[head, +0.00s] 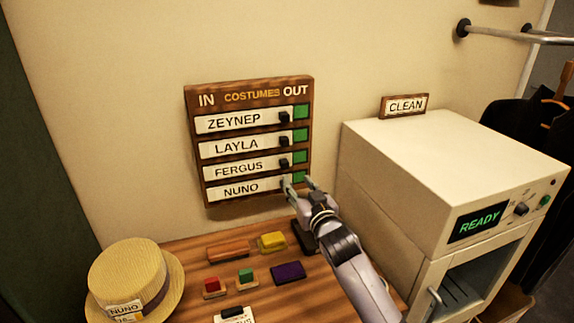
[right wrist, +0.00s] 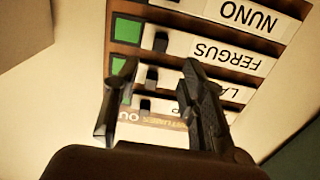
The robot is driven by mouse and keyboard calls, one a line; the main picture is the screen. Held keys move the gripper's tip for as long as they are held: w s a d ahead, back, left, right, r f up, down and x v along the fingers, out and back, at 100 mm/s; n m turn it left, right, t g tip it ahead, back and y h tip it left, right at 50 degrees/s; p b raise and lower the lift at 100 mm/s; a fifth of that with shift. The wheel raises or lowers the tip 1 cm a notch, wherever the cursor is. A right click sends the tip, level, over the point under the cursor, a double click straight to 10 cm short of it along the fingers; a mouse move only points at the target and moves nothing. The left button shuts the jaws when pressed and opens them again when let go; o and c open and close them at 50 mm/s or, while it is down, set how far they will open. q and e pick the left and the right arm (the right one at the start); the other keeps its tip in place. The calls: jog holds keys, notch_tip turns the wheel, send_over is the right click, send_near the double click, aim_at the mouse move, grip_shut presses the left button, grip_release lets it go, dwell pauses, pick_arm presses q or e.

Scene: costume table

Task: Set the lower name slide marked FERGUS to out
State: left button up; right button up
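The FERGUS slide (head: 238,168) is a white name plate, second from the bottom on the brown wall board (head: 257,207). Its black knob (head: 284,163) is at the plate's right end, with a green patch (head: 299,157) showing on the OUT side. In the right wrist view the FERGUS slide (right wrist: 208,52) appears upside down. My right gripper (head: 299,182) is open and empty, in front of the board's lower right, overlapping the NUNO row. In the right wrist view the spread fingers (right wrist: 158,68) frame the knobs without visible contact. My left gripper is out of view.
The ZEYNEP (head: 236,121), LAYLA (head: 237,146) and NUNO (head: 240,189) slides also sit left with green showing. A white cabinet (head: 420,165) stands right of my right arm. A straw hat (head: 130,275) and several coloured pieces lie on the wooden table (head: 190,262) below.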

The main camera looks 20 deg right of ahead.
aim_at(286, 166)
jog(key=w+p, duration=0.1)
jog(key=w, duration=0.8)
jog(key=shift+w+a, duration=0.2)
jog(key=shift+c, duration=0.5)
grip_shut()
jog(key=d+p, duration=0.1)
jog(key=d, duration=0.5)
jog(key=shift+w, duration=0.1)
jog(key=shift+a, duration=0.15)
